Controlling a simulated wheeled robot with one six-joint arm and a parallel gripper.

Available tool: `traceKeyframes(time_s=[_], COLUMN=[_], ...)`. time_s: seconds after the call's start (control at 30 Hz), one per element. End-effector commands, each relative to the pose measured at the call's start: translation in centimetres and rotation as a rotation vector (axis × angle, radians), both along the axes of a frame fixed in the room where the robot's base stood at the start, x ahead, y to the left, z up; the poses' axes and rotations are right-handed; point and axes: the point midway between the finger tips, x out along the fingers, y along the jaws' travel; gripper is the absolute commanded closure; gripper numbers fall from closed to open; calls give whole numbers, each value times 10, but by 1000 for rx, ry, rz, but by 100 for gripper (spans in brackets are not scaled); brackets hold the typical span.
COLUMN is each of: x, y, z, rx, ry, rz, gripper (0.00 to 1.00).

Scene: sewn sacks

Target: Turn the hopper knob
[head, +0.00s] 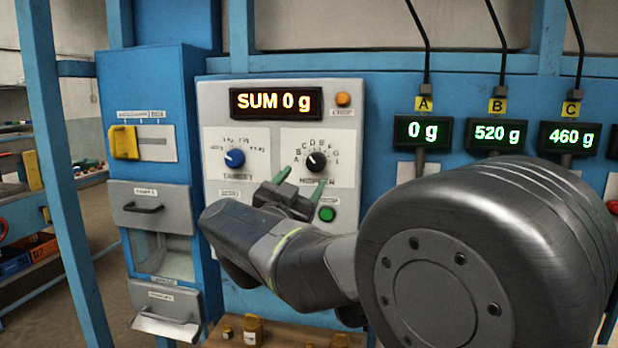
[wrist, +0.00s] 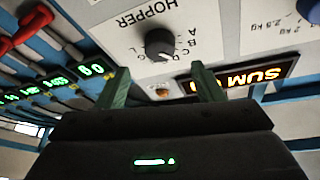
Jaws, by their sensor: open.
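The hopper knob (head: 316,161) is black and round, with a white pointer mark, on the grey control panel (head: 345,110). Letters ring it on a white plate labelled HOPPER. My gripper (head: 302,192) is open and empty, just below and in front of the knob in the head view. In the wrist view the knob (wrist: 160,44) lies ahead of and between the two green fingers of my gripper (wrist: 160,88), apart from them. The knob's exact setting is too small to tell. My gripper and arm hide part of the panel's lower area.
A blue target knob (head: 235,158) sits left of the hopper knob. Scale displays A (head: 423,132), B (head: 497,134) and C (head: 569,138) are at right.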

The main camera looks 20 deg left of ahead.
Motion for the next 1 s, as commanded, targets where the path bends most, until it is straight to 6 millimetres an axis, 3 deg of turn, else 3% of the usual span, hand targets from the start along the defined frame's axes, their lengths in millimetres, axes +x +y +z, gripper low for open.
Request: traceKeyframes(time_s=[0.2, 0.4, 0.63, 1.0], x=[-44, -67, -75, -72], y=[-1, -2, -3, -3], z=[-18, -25, -27, -25], rx=[1, 0, -1, -1], ry=[0, -1, 0, 0], rz=[5, 2, -1, -1], gripper=[39, 39, 39, 39])
